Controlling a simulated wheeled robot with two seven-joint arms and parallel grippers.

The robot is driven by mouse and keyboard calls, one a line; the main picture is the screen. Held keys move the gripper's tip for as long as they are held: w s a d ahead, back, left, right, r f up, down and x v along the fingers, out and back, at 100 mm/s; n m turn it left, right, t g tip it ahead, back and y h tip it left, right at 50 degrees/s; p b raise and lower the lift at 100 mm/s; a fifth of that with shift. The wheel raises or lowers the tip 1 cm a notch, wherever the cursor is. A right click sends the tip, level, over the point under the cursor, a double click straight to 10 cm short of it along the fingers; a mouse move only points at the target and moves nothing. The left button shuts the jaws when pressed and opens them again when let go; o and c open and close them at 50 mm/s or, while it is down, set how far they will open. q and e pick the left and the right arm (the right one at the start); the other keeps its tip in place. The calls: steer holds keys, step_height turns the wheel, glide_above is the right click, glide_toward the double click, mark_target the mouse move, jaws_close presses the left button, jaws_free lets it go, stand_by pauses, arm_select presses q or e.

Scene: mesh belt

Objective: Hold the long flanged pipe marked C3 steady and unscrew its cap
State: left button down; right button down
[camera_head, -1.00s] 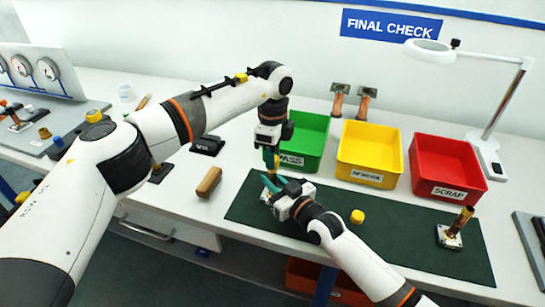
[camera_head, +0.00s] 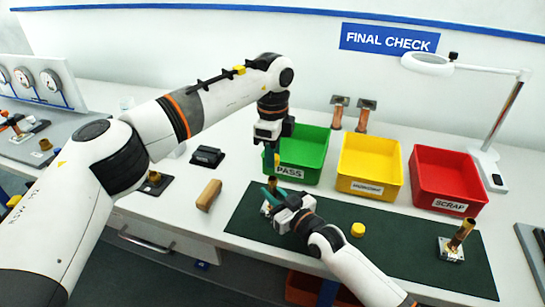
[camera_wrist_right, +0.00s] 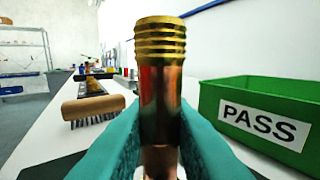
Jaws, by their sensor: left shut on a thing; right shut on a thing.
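The flanged pipe (camera_head: 272,184) stands upright on the green mat, left end. In the right wrist view its copper body (camera_wrist_right: 160,100) shows, with bare brass thread at the top and no cap on it. My right gripper (camera_head: 277,195) is shut around the pipe's body, teal fingers on both sides. My left gripper (camera_head: 271,155) points down above the pipe, apart from its top. It is shut on a small yellow cap (camera_head: 277,159), mostly hidden by the fingers. No C3 mark is readable.
Green PASS (camera_head: 301,176), yellow (camera_head: 369,188) and red SCRAP (camera_head: 447,205) bins line the mat's back. A loose yellow cap (camera_head: 358,230) lies on the green mat (camera_head: 400,255). Another flanged pipe (camera_head: 458,238) stands at the right. A wooden brush (camera_head: 209,195) lies left.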

steer(key=c, duration=1.2)
jaws_free()
steer(key=shift+s+d, duration=0.1)
steer(key=b+v, duration=0.1)
steer(key=v, duration=1)
steer(key=shift+s+d, duration=0.3)
